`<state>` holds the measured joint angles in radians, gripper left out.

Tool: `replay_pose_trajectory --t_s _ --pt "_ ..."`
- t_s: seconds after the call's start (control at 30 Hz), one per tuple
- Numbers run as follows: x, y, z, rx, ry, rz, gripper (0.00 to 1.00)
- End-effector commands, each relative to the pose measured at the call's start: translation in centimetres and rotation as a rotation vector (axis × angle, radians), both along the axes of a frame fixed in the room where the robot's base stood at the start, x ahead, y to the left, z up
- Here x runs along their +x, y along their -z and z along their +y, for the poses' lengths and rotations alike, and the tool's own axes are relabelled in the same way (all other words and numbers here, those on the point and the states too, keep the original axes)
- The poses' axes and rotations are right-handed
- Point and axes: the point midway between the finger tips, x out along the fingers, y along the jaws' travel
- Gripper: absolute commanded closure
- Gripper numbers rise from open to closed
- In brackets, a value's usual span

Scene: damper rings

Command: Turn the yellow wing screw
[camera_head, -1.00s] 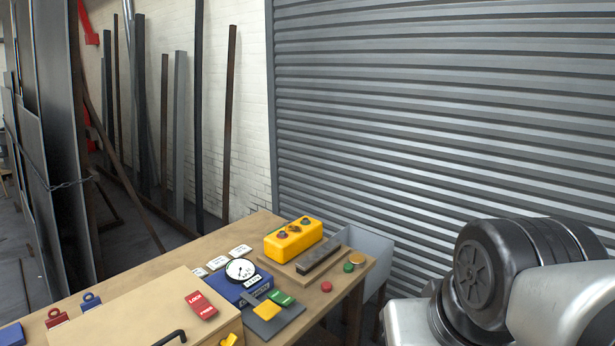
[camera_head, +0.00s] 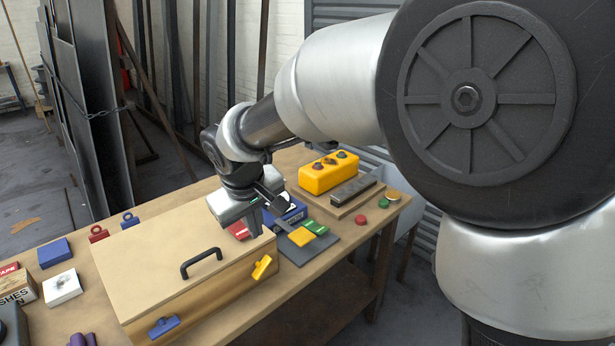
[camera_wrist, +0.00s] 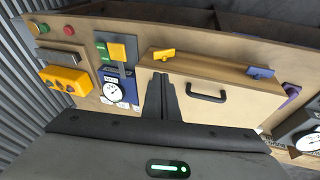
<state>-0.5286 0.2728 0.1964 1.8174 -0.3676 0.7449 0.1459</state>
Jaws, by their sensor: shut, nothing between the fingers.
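The yellow wing screw (camera_head: 262,267) sits on the front face of the wooden box (camera_head: 150,245), near its right end, with its wing tilted. It also shows in the wrist view (camera_wrist: 163,54), just beyond my fingertips. My gripper (camera_head: 256,230) is above the right end of the box, pointing down, its fingers together and empty. In the wrist view my gripper (camera_wrist: 161,77) shows its two fingers side by side, apart from the screw.
A blue wing screw (camera_head: 163,325) is on the same face, farther left. A black handle (camera_head: 201,262) stands up from the lid. A grey plate with a yellow square (camera_head: 301,236) and a yellow control box (camera_head: 328,172) lie right of the box. Open floor lies in front of the table.

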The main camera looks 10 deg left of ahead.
Motion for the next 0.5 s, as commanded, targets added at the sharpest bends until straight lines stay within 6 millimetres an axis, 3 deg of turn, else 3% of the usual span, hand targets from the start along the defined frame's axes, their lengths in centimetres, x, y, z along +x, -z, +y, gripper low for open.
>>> replay_pose_trajectory --t_s 0.1,0.27,0.5 --pt "0.1 1.5 1.8 -0.004 -0.031 0.004 1.0" --pt "0.6 2.8 2.0 -0.005 -0.032 0.006 1.0" --pt "2.3 7.4 2.3 -0.007 -0.031 0.008 1.0"
